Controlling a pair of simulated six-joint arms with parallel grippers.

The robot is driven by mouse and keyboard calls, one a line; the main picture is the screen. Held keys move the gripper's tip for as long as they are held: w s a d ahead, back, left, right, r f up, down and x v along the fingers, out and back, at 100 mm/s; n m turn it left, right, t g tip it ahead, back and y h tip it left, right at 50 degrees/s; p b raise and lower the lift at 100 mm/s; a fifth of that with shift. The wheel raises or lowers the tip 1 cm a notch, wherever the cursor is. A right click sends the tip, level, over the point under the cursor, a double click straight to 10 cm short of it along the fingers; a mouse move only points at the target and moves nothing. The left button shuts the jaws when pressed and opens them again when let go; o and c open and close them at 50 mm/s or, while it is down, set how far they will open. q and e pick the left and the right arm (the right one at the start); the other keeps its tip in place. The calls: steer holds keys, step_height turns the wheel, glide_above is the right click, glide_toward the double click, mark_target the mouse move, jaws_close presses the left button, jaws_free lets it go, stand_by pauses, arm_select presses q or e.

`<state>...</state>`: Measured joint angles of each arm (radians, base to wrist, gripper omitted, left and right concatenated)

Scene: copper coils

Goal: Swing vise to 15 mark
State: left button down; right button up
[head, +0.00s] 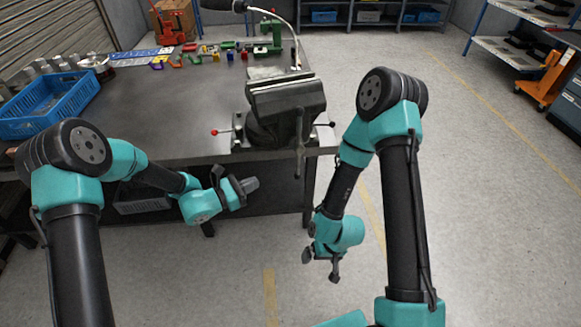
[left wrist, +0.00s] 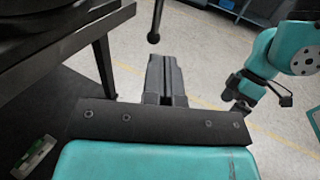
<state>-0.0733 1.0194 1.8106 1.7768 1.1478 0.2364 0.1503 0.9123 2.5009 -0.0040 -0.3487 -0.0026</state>
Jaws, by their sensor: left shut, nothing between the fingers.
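A dark grey bench vise (head: 285,105) stands on a swivel base at the right front corner of the workbench. Its base has a lever with a red ball (head: 214,132) on the left and a dark knob (head: 332,124) on the right. Its screw handle (head: 299,145) hangs down in front. Any angle marks are too small to read. My left gripper (head: 250,184) is shut and empty, in front of the bench edge, below and left of the vise. It also shows in the left wrist view (left wrist: 166,80). My right gripper (head: 322,268) hangs low, apart from everything; its fingers are unclear.
The workbench (head: 160,110) has a blue crate (head: 45,103) at its left and several small coloured parts along the back. A green small press (head: 270,38) and a lamp stand behind the vise.

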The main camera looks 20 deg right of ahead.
arm_select(q)
steer(key=shift+d, duration=0.15)
steer(key=x, duration=1.3)
steer(key=shift+d, duration=0.35)
steer(key=shift+w+r, duration=0.1)
steer(key=shift+d, duration=0.7)
steer(key=shift+w, duration=0.1)
steer(key=shift+a, duration=0.15)
glide_toward(297, 164)
steer(key=v, duration=0.5)
steer(key=shift+a, duration=0.1)
